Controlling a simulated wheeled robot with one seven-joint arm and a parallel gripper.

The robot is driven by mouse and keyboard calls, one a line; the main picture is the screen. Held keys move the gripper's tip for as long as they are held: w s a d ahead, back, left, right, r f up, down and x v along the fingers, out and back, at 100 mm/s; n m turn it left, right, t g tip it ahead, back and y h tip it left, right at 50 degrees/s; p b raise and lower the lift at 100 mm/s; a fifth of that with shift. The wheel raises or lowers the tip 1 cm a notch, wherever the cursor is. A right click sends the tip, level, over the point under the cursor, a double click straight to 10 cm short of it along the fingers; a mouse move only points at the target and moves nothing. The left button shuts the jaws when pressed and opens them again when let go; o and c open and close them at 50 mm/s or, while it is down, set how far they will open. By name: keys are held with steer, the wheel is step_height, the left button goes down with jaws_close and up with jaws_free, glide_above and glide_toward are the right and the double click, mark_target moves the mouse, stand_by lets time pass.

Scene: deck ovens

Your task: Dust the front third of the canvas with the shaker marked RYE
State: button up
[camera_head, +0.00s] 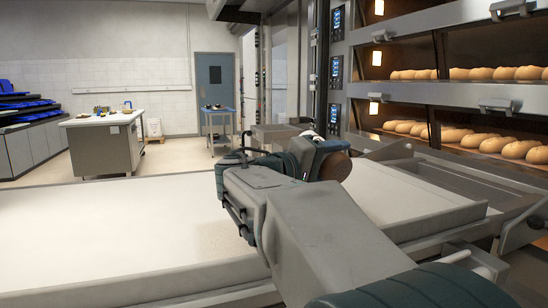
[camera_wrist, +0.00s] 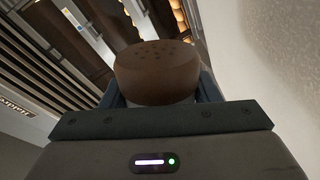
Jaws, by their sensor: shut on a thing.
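My gripper (camera_head: 322,152) is shut on a shaker, held over the pale canvas (camera_head: 95,235). The shaker's brown rounded cap (camera_head: 336,166) shows beyond the fingers in the head view. In the wrist view the perforated brown cap (camera_wrist: 156,72) sits between the jaws, with a paler body below it. No marking can be read, so I cannot tell that it says RYE. The canvas spreads left and right of my arm, which hides its middle. A faint tan, speckled patch shows on it left of my gripper. A pale speckled surface (camera_wrist: 270,60) fills the wrist view's right side.
Deck ovens (camera_head: 440,100) with rows of loaves (camera_head: 505,147) stand at the right. A metal frame (camera_head: 440,170) lies between canvas and ovens. A worktable (camera_head: 103,145), a blue cart (camera_head: 218,125) and blue trays (camera_head: 25,108) stand farther back. Open floor lies beyond the canvas.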

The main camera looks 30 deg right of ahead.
steer(key=w+d+p, duration=0.3)
steer(key=w+p, duration=0.9)
steer(key=w, duration=0.6)
steer(key=s+d+b, duration=0.4)
steer(key=s+b, duration=0.1)
steer(key=s, duration=0.4)
steer(key=s+d+b, duration=0.5)
steer(key=s, duration=0.4)
steer(key=s+d+b, duration=0.4)
steer(key=s+b, duration=0.1)
steer(key=s, duration=0.3)
steer(key=s+r+n+p, duration=0.3)
steer(key=r+n+p, duration=0.5)
steer(key=n+p, duration=1.3)
steer(key=shift+s+r+n+p, duration=0.35)
steer(key=shift+s+n+p, duration=0.05)
steer(key=shift+p, duration=0.25)
